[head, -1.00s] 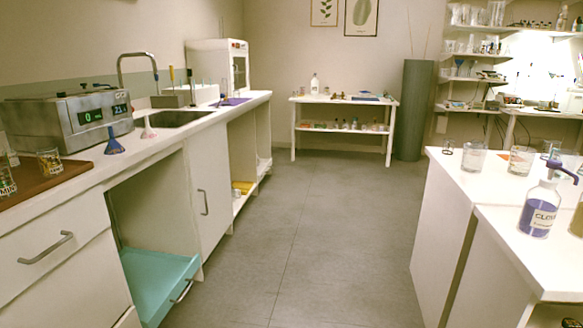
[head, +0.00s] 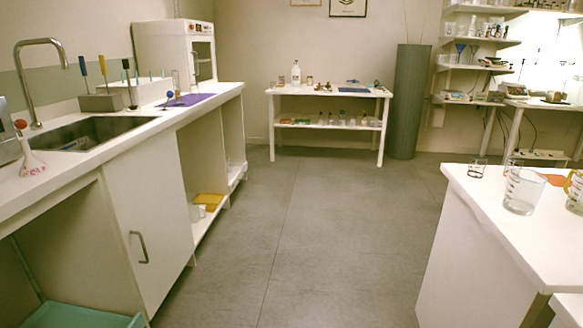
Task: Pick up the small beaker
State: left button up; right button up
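Glass beakers stand on the white counter at the right of the head view. A small clear beaker (head: 477,168) is near the counter's back left corner. A larger clear beaker (head: 522,191) with dark markings stands in front of it to the right. A yellowish beaker (head: 574,191) is cut off by the right edge. I cannot tell for sure which one the task means. Neither of my grippers is in view.
The left counter (head: 100,170) holds a sink (head: 85,134) and a flask (head: 31,160). A white table (head: 330,90) stands at the back. The grey floor (head: 300,230) between the counters is clear.

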aim_at(194, 93)
jog(key=i, duration=3.35)
jog(key=i+z, duration=0.25)
jog(key=i, duration=0.55)
jog(key=i+z, duration=0.25)
jog(key=i, duration=0.55)
jog(key=i+l+z, duration=0.1)
jog(key=i+z, duration=0.25)
jog(key=i, duration=0.2)
jog(key=i+z, duration=0.35)
jog(key=i, duration=0.25)
jog(key=u, duration=1.7)
